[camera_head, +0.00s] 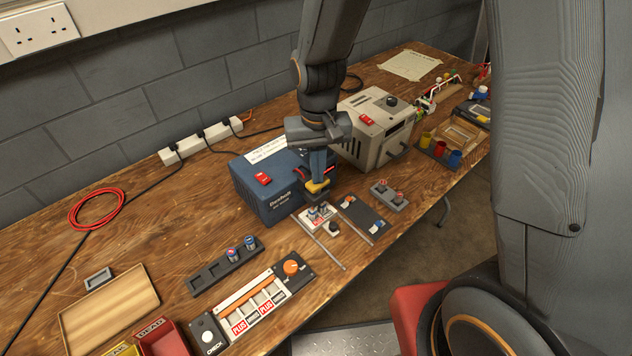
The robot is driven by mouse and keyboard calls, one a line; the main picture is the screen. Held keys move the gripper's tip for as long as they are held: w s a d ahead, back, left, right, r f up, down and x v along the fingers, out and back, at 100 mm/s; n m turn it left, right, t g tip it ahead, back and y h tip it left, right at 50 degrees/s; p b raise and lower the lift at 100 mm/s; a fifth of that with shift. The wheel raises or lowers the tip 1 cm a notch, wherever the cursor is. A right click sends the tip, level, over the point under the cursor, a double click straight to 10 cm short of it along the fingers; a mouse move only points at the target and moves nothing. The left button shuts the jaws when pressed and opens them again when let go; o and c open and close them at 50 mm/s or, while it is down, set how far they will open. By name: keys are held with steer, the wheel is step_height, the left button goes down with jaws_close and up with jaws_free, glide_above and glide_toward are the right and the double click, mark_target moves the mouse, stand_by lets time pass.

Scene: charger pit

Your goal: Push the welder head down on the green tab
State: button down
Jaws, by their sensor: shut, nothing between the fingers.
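The welder is a blue box (268,193) with a red switch on top, in the middle of the bench. Its head seems to be the yellow and dark piece (317,187) at its front right. My gripper (318,178) points down with its fingers shut, right above or touching this head; I cannot tell which. Below the head lies a small light plate (318,214) with a red PLUS label and small cells on it. I cannot make out a green tab; it is too small or hidden by the head and gripper.
A beige device (376,130) stands close behind my gripper to the right. A dark tray (361,219) lies right of the plate. At the front left are a cell rack (225,266), a checker panel (252,306) and a wooden tray (108,312). Bare bench lies left of the welder.

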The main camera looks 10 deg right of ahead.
steer(key=shift+r, duration=0.1)
steer(key=shift+r+p, duration=2.4)
steer(key=shift+r, duration=0.4)
steer(key=s+d+r+t+b, duration=0.1)
steer(key=s+d+b, duration=0.5)
steer(key=d, duration=0.6)
steer(key=shift+s+d+m, duration=0.4)
steer(key=shift+s, duration=0.4)
steer(key=shift+r, duration=0.1)
